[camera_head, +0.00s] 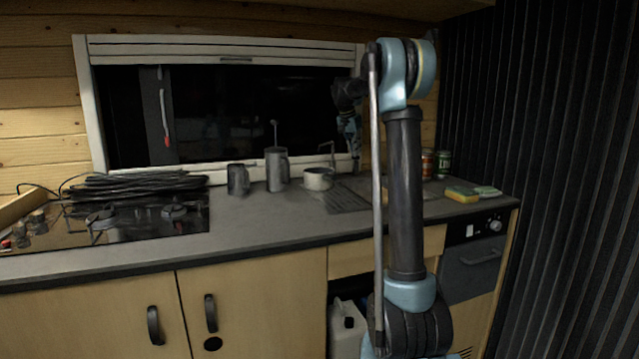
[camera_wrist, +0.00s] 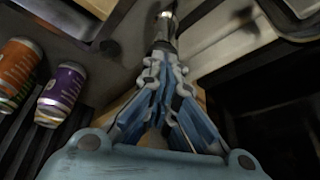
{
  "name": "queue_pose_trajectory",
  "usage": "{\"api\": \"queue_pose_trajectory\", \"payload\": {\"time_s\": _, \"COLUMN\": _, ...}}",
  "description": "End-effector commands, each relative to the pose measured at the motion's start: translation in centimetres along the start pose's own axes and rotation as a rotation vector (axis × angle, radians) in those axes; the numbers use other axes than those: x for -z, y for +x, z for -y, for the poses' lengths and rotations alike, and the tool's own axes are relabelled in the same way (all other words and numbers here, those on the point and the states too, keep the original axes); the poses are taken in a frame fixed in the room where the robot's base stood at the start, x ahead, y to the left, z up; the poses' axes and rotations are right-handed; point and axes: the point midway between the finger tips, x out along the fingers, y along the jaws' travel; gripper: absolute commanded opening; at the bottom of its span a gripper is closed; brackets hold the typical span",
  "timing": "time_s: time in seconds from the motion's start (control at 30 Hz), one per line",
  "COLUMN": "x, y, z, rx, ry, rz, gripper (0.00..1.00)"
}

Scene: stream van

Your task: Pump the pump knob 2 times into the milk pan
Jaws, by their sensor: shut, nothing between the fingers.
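The milk pan (camera_head: 318,179), a small light-grey pan, stands upright on the counter by the window. A thin bent spout (camera_head: 331,147) rises just to its right, near the pan's rim. My gripper (camera_head: 354,147) is shut and empty, pointing down to the right of the pan and spout. In the wrist view, its blue fingers (camera_wrist: 164,55) come together over a dark and shiny metal fitting (camera_wrist: 166,22). The pump knob cannot be made out clearly; the fingertips cover that spot. I cannot tell whether they touch it.
A grey jug (camera_head: 277,172) and a mug (camera_head: 238,181) stand left of the pan. A ribbed drainer (camera_head: 345,201) lies in front. Cans (camera_head: 427,163) and a yellow sponge (camera_head: 462,194) are right. Coiled cable (camera_head: 135,185) lies by the hob. The front-middle counter is clear.

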Motion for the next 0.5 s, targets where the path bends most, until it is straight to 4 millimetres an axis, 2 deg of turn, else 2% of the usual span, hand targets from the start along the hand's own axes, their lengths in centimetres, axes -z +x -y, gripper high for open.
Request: {"api": "queue_pose_trajectory", "payload": {"time_s": 0.5, "x": 0.8, "y": -1.8, "z": 0.0, "rx": 0.000, "ry": 0.000, "rz": 0.000, "gripper": 0.00}}
